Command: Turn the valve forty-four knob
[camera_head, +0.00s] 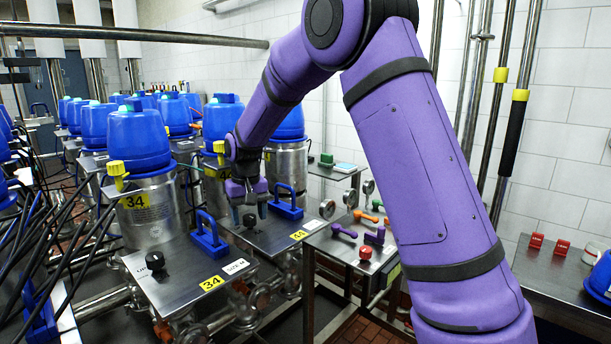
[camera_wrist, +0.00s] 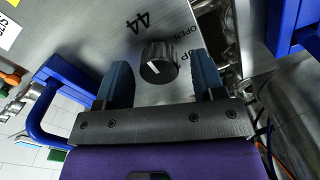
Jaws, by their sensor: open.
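The valve forty-four knob (camera_wrist: 159,62) is black and round with a white pointer line, on a steel plate (camera_wrist: 80,35) marked 44 and OPEN in the wrist view. My gripper (camera_wrist: 160,70) is open, with one blue-grey finger on each side of the knob and visible gaps between. In the head view my gripper (camera_head: 250,212) points down over the plate with the yellow 44 label (camera_head: 299,235). The knob (camera_head: 249,221) shows there as a small dark shape just below the fingers. Whether the fingertips reach down around it I cannot tell.
A blue handle (camera_head: 287,201) stands right of my gripper, another (camera_head: 209,236) on the valve 34 plate at left. That plate has its own black knob (camera_head: 155,260). Blue-topped valves (camera_head: 138,140) stand close behind. A side table (camera_head: 350,240) holds small coloured parts.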

